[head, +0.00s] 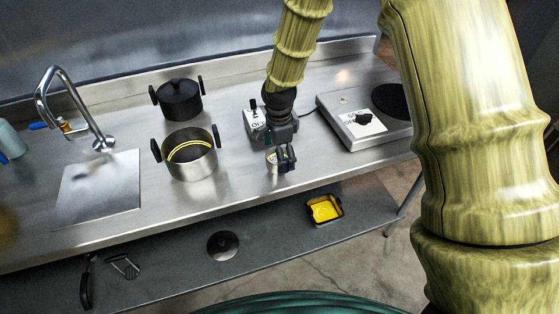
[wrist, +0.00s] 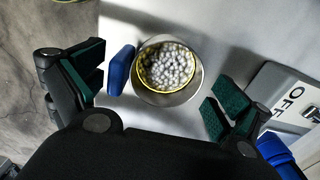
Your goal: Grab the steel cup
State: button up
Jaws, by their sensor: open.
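The steel cup (wrist: 172,99) stands on the counter in the wrist view, seen from above. It has a yellow ring inside its rim, holds many small whitish pellets, and has a blue handle (wrist: 121,70) on its left side. My gripper (wrist: 160,92) is open above it, with one green-padded finger to the left beyond the handle and the other to the right. The fingers look apart from the cup. In the head view my gripper (head: 283,158) hides most of the cup, with a small part showing at its left.
A switch box marked OFF (wrist: 283,92) stands close to my right finger in the wrist view. In the head view a steel pot (head: 192,168) and a black lidded pot (head: 181,100) stand to the left. A griddle unit (head: 365,125) is to the right. The counter's front edge is near.

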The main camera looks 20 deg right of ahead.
jog(key=shift+f+p, duration=0.35)
jog(key=shift+f, duration=1)
jog(key=shift+s, duration=0.1)
jog(key=c, duration=1)
